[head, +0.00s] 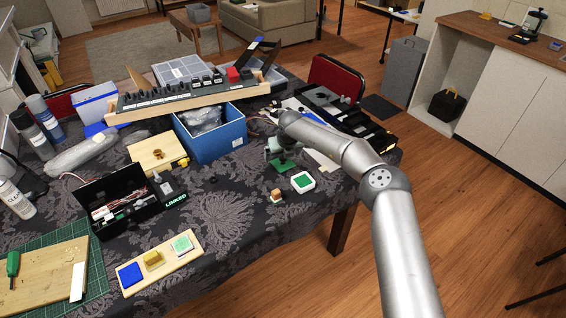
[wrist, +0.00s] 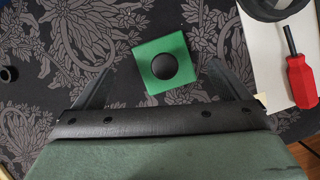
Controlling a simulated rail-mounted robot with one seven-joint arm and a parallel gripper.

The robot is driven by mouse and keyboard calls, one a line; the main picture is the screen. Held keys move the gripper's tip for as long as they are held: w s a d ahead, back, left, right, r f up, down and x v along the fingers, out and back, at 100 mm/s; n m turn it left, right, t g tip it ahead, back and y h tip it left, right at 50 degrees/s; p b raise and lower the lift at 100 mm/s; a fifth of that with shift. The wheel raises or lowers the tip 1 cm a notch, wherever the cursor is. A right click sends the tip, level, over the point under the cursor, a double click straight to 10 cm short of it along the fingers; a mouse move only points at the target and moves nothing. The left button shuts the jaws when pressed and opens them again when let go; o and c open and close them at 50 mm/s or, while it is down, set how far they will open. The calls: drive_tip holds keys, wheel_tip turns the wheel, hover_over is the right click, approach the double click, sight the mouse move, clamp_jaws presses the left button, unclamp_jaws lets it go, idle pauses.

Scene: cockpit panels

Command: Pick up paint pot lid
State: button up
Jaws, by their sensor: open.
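The paint pot lid appears to be a green square with a round black knob (wrist: 165,63). It lies flat on the dark patterned cloth. In the head view the green lid (head: 282,165) shows partly below my gripper (head: 283,150). In the wrist view my gripper (wrist: 160,72) is open and empty, with one finger on each side of the lid. The lid looks apart from both fingers; the height gap is hard to judge. A white square pot with green inside (head: 303,182) stands just right of the lid in the head view.
A small wooden block (head: 277,195) lies nearby. A blue box (head: 212,135) stands left of my gripper. A red-handled screwdriver (wrist: 300,78) lies on a white sheet (wrist: 263,60) at the right. A wooden tray with coloured squares (head: 160,263) lies toward the front. Cloth left of the lid is mostly clear.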

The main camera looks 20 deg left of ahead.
sight(282, 157)
drive_tip(key=x, duration=0.4)
drive_tip(key=shift+w+d+p, duration=0.1)
drive_tip(key=shift+d+p, duration=0.05)
drive_tip(key=shift+p, duration=0.15)
drive_tip(key=c, duration=1)
drive_tip(key=shift+c, duration=0.2)
